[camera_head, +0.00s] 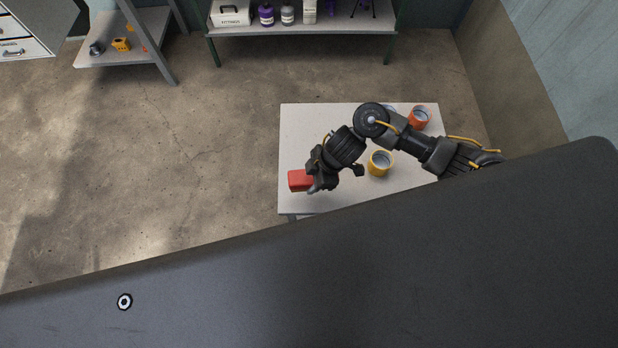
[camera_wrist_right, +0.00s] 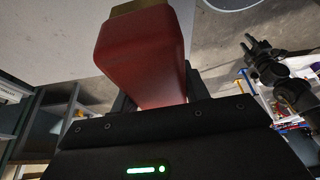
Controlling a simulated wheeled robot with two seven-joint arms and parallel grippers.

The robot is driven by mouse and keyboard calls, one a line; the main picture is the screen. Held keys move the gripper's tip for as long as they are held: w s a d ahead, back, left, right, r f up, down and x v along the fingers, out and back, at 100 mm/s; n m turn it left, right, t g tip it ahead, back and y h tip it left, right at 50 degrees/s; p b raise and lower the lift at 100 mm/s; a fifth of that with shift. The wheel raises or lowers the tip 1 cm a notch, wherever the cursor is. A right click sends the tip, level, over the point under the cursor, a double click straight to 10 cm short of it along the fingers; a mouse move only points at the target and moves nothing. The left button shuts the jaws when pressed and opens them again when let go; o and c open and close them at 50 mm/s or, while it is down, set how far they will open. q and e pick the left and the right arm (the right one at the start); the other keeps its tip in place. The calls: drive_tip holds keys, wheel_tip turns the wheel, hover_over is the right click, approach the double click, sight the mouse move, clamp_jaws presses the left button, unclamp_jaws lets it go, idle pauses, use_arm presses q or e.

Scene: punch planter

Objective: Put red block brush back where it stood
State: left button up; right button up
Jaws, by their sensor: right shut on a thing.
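The red block brush (camera_head: 299,180) shows at the left edge of the pale table in the head view. It fills the middle of the right wrist view (camera_wrist_right: 143,55), with a tan end (camera_wrist_right: 128,8) at the top. My right gripper (camera_head: 318,180) is shut on it, and the jaws hide part of the brush. I cannot tell whether the brush touches the tabletop. What looks like my left gripper (camera_wrist_right: 258,46) shows at the right of the right wrist view, too small to tell its jaw state. It is not in the head view.
On the table (camera_head: 300,125) stand a yellow cup (camera_head: 380,163) right of my right gripper and an orange cup (camera_head: 419,118) at the far right corner. Another cup is partly hidden behind my arm. A shelf (camera_head: 300,30) with bottles stands at the back. The table's left half is mostly bare.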

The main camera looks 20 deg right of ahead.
drive_tip(key=w+f, duration=0.1)
drive_tip(key=f, duration=0.1)
drive_tip(key=w+f, duration=0.2)
drive_tip(key=shift+b, duration=0.4)
drive_tip(key=shift+w+f+p, duration=0.15)
drive_tip(key=shift+w+f, duration=0.05)
drive_tip(key=shift+f, duration=0.6)
drive_tip(key=shift+w+f+p, duration=0.15)
drive_tip(key=shift+f, duration=0.65)
drive_tip(key=shift+f, duration=0.35)
drive_tip(key=o, duration=1)
drive_tip(key=shift+s, duration=0.1)
drive_tip(key=shift+c, duration=0.2)
drive_tip(key=shift+b, duration=0.3)
